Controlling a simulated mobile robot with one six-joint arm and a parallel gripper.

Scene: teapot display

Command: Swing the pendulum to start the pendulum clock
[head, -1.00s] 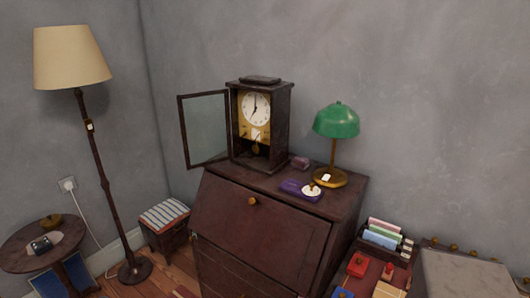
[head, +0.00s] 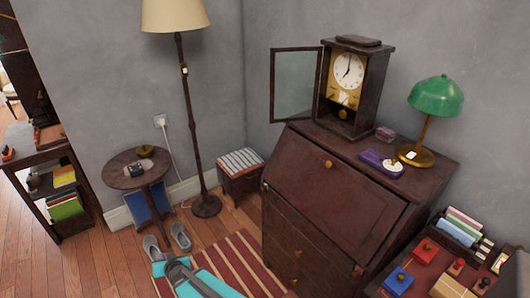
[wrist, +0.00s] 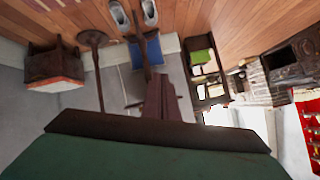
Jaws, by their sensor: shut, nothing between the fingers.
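The pendulum clock (head: 349,75) stands on top of the dark wooden desk, upright, its white dial showing about seven. Its glass door (head: 296,84) is swung open to the left. The small brass pendulum bob (head: 343,114) hangs in the opening below the dial. My gripper (wrist: 163,80) shows in the wrist view as dark fingers, closed together with nothing between them. It is away from the clock, which is outside the wrist view. A teal and grey part at the bottom of the head view seems to be my arm.
A purple box (head: 380,161) and a green lamp (head: 436,97) stand on the desk (head: 330,185), right of the clock. A floor lamp (head: 183,90), striped stool (head: 240,161) and round table (head: 135,166) are to the left. Slippers (head: 180,237) lie on the floor.

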